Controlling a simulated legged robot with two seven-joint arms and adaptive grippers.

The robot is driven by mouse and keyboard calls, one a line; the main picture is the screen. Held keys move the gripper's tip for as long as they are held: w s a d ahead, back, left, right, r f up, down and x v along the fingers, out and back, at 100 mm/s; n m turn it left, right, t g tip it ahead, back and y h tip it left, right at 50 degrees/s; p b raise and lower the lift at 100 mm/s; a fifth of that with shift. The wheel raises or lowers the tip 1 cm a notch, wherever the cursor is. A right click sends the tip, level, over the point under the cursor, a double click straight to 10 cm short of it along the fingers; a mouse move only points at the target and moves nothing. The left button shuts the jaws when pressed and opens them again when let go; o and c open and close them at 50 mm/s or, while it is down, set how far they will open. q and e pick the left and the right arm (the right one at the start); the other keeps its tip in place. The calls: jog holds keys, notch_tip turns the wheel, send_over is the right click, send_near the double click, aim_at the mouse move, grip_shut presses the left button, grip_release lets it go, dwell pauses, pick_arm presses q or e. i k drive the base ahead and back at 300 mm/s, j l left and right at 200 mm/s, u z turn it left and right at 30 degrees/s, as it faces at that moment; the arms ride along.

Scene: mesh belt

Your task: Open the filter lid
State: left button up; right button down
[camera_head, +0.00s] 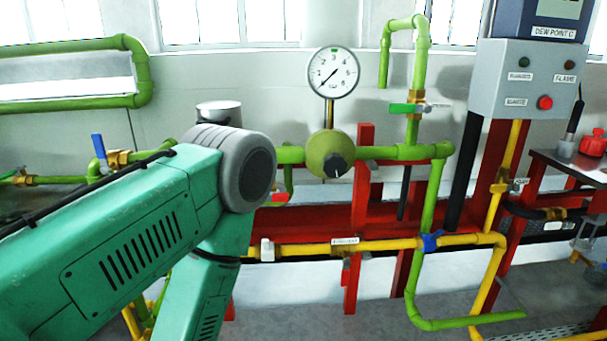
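I cannot make out a clear filter lid. A round silver cap (219,110) shows just behind the grey joint of a large teal arm at left; whether it is the lid I cannot tell. A round olive-green housing (322,150) with a black knob (336,166) sits on the green pipe below a dial gauge (331,72). Neither my left nor my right gripper shows. The teal arm comes in from the left, bends at the grey joint and drops out at the bottom, hiding what lies behind it.
Green pipes (428,209) and a yellow pipe (385,245) run before a red frame (310,225). A green-handled valve (405,108) sits on the upper pipe. A grey control box (520,82) with a red button is at upper right. Grey floor (360,325) shows at the bottom.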

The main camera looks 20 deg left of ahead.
aim_at(223, 113)
jog(key=u, duration=1.3)
